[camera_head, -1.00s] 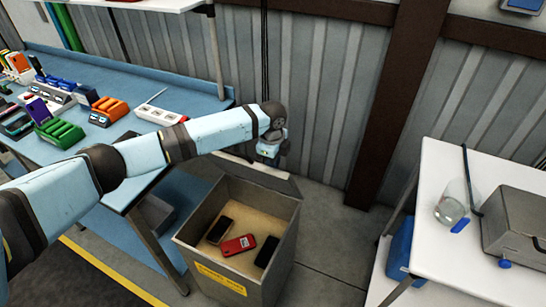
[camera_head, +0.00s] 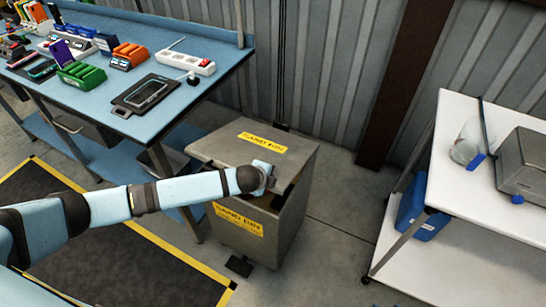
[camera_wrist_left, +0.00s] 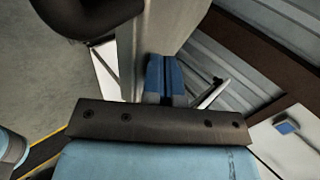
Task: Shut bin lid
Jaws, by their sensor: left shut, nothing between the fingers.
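The grey bin (camera_head: 292,222) stands on the floor between the bench and the white table. Its lid (camera_head: 222,150), with a yellow label, lies over the opening, covering the inside. A narrow dark gap shows under the lid's front edge at the right, so it looks slightly raised there. My left gripper (camera_head: 266,178) is at the lid's front edge, shut and empty. Its fingertips are hard to make out, and I cannot tell whether it touches the lid. The left wrist view shows mostly my own parts close up. My right gripper is not in view.
The blue bench (camera_head: 190,105) with phones, holders and a power strip (camera_head: 187,63) is behind left. The white table (camera_head: 455,185) with a jar and grey box stands right. A blue crate (camera_head: 420,215) is under it. Floor is clear between bin and table.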

